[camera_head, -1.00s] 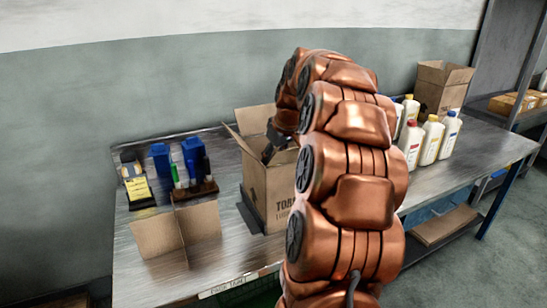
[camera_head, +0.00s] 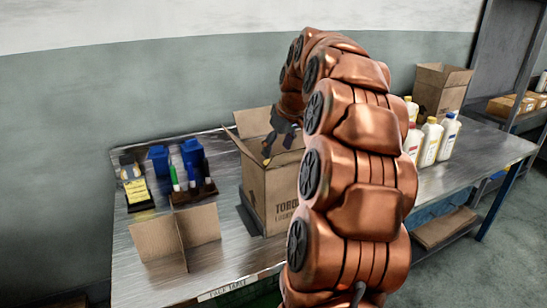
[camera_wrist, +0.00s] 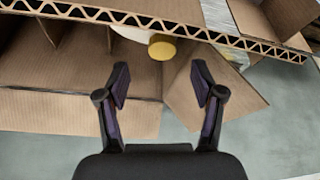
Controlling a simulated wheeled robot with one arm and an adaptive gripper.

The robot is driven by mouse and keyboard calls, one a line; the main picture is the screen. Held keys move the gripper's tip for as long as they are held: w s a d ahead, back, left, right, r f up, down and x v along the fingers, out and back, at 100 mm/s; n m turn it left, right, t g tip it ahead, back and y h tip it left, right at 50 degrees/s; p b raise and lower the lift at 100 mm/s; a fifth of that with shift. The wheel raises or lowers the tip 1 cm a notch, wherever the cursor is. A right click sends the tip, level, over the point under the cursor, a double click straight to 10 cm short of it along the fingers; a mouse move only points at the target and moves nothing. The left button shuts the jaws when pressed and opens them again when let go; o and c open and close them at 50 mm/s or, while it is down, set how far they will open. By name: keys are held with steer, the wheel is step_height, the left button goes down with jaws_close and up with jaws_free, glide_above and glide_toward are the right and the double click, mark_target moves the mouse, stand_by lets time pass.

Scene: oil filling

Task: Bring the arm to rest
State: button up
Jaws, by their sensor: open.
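My gripper (camera_head: 268,151) hangs above the open cardboard box (camera_head: 270,194) on the metal table, at the end of my copper-coloured arm. In the wrist view my gripper (camera_wrist: 160,82) is open, with its two dark fingers spread apart and nothing between them. The box's corrugated edge (camera_wrist: 130,18) crosses the top of that view. A white bottle with a yellow cap (camera_wrist: 162,47) shows just beyond the fingertips, partly hidden by cardboard. My arm hides the right part of the box in the head view.
Several white bottles (camera_head: 431,143) stand right of my arm, with a second open box (camera_head: 440,88) behind them. A cardboard divider (camera_head: 176,237), blue containers (camera_head: 195,155) and markers stand at left.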

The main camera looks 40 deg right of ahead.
steer(key=v, duration=0.6)
steer(key=shift+r, duration=0.25)
steer(key=shift+s, duration=0.1)
steer(key=s+a+f+n+g+y+p, duration=0.1)
steer(key=s+a+f, duration=0.2)
steer(key=a, duration=0.9)
steer(key=s+a+f+g+p, duration=0.15)
steer(key=a+f, duration=0.25)
steer(key=a, duration=0.8)
steer(key=s+a+f+g, duration=0.1)
steer(key=s+a+f, duration=0.2)
steer(key=s, duration=0.4)
steer(key=s+a+f+g, duration=0.1)
steer(key=s+a+f, duration=0.3)
steer(key=s, duration=0.2)
steer(key=s+a+f+g, duration=0.1)
steer(key=s+a+f, duration=0.2)
steer(key=s, duration=0.4)
steer(key=shift+s+a+f+g+h+p, duration=0.3)
steer(key=shift+s+g, duration=0.05)
steer(key=shift+s, duration=0.05)
